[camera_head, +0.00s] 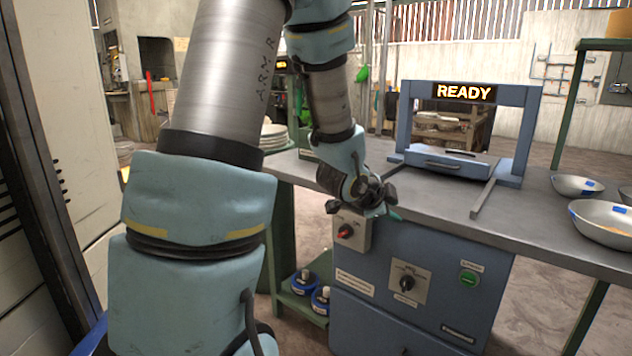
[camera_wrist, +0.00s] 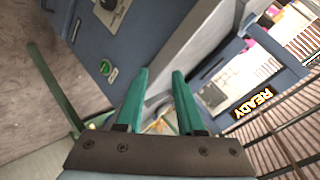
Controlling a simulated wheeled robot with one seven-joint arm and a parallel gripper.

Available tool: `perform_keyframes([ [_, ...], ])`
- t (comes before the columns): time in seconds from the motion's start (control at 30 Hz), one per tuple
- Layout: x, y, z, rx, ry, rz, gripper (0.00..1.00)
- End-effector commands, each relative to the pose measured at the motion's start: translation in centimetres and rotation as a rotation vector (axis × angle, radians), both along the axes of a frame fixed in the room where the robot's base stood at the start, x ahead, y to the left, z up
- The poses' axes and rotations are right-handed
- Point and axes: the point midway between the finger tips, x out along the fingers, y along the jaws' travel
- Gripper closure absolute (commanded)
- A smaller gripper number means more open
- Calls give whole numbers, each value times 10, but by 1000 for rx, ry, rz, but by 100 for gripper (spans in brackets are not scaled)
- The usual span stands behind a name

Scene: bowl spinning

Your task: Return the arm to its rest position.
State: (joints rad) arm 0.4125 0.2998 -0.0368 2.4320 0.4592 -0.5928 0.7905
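My arm reaches from the left foreground over to the middle of the head view. My gripper (camera_head: 391,212) is at the near edge of the grey worktop, above the front panel of the blue machine (camera_head: 352,296). Only a bit of a green finger shows there; the wrist hides the rest. In the wrist view, the two green fingers of my gripper (camera_wrist: 161,74) stand apart with nothing held between them. The gripper is open and empty. The machine's front panel (camera_wrist: 120,50) and the lit READY sign (camera_wrist: 253,103) also show in the wrist view.
The blue frame (camera_head: 530,125) with the READY sign stands on the worktop (camera_head: 440,205). A red knob (camera_head: 345,231), a black knob (camera_head: 407,283) and a green button (camera_head: 469,279) are on the front. Metal bowls (camera_head: 612,222) sit at right. Stacked plates (camera_head: 273,136) stand behind my arm.

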Motion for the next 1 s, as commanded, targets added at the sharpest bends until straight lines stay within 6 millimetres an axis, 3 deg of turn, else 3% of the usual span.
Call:
perform_keyframes([
  [0.03,4,36,-5,3,96,145,63],
  [0.1,-1,85,-15,-6,253,369,63],
  [0.2,-23,144,-27,-37,457,669,63],
  [0.3,-52,184,-34,-76,625,921,63],
  [0.4,-82,212,-38,-118,766,1136,63],
  [0.6,-142,242,-35,-199,1006,1500,63],
  [1.0,-138,239,60,-188,991,1471,63],
])
